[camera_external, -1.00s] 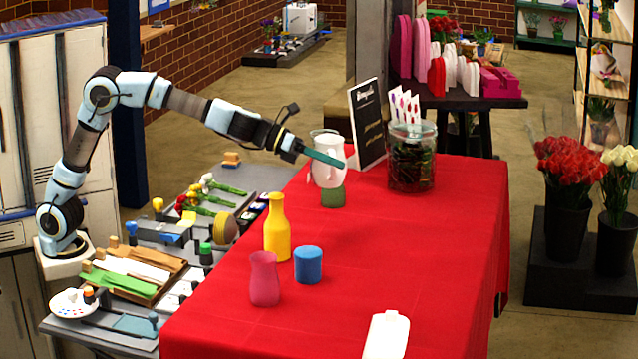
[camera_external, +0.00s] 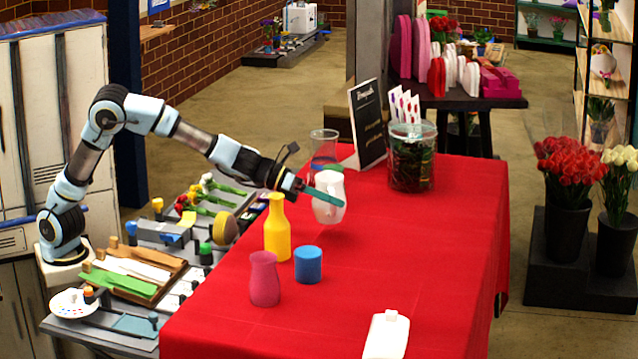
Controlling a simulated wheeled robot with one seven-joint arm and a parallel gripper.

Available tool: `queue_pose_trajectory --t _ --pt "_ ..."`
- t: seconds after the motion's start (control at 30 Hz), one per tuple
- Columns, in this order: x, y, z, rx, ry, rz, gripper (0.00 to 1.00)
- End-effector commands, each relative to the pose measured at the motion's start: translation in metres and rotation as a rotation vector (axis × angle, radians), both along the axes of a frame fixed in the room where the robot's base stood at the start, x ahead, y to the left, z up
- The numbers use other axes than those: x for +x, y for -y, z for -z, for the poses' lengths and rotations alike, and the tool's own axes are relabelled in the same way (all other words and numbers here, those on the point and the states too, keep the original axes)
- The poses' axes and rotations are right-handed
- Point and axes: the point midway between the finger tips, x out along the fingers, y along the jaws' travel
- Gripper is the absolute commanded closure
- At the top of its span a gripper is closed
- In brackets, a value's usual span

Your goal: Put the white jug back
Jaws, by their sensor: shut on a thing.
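The white jug (camera_external: 329,209) is held upright by my gripper (camera_external: 324,195), whose teal fingers are shut across its upper part. The jug hangs a little above the red-covered table (camera_external: 420,250), with a faint shadow below it. It is in front of a clear glass vessel (camera_external: 323,145) at the table's back left. The yellow bottle (camera_external: 277,235) stands to the left and nearer the camera, apart from the jug.
A blue cup (camera_external: 308,265) and a pink vase (camera_external: 264,280) stand nearer the camera. A white bottle-like container (camera_external: 387,335) is at the bottom edge. A dark sign (camera_external: 368,125) and a glass jar (camera_external: 412,160) stand behind. The table's right side is clear.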

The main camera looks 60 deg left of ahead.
Motion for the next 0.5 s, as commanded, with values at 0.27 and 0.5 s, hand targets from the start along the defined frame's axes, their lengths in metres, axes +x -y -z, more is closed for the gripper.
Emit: queue_pose_trajectory --t 0.27,0.5 --pt "0.000 0.000 0.033 0.002 0.001 0.000 1.00" --pt "0.000 0.000 0.034 0.000 0.002 0.000 1.00"
